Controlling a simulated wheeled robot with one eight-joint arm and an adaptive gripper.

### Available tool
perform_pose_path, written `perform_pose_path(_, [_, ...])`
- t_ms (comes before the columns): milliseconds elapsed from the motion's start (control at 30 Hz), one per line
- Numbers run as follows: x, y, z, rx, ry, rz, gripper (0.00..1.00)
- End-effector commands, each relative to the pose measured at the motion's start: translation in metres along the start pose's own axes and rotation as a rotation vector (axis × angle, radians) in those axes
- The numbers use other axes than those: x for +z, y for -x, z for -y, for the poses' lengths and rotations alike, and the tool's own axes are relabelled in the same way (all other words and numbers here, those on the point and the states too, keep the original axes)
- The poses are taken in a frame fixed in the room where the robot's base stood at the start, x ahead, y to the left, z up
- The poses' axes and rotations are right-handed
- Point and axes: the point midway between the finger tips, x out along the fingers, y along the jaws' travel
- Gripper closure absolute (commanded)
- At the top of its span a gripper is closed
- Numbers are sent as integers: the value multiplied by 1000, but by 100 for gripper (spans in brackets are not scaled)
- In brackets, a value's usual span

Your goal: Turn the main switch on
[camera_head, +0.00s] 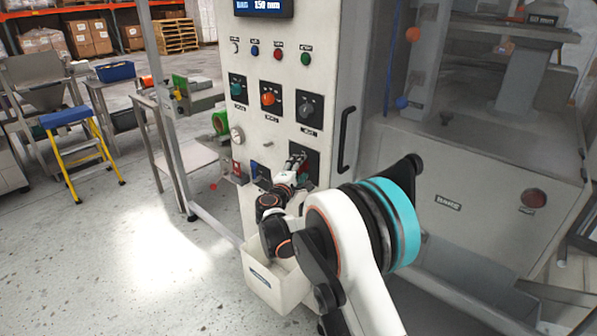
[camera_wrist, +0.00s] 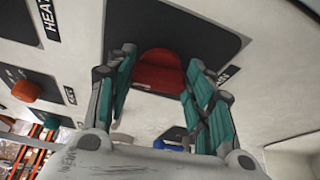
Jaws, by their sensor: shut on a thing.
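The main switch is a red rotary knob (camera_wrist: 158,72) on a dark plate (camera_wrist: 222,48) whose label is partly hidden by a finger. It is on the white control panel (camera_head: 262,130), low on the front. My gripper (camera_wrist: 160,60) has its two teal-padded fingers on either side of the knob, shut on it. In the head view my gripper (camera_head: 297,163) reaches the lower right dark plate (camera_head: 313,160), and my arm hides most of the knob there.
Above are a teal knob (camera_head: 237,88), an orange knob (camera_head: 268,98) and a grey knob (camera_head: 306,107). A black door handle (camera_head: 347,140) stands to the right. A blue part (camera_head: 259,170) is left of the switch. A white bin (camera_head: 262,284) sits below.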

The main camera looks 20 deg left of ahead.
Motion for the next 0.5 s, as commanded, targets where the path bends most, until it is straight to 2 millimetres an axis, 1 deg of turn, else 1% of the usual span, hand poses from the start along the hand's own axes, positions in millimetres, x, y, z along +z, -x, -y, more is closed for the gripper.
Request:
perform_pose_path(33, [0,0,3,9,-24,1,76])
perform_pose_path(200, [0,0,3,36,-91,1,76])
perform_pose_path(500, [0,0,3,54,-137,2,76])
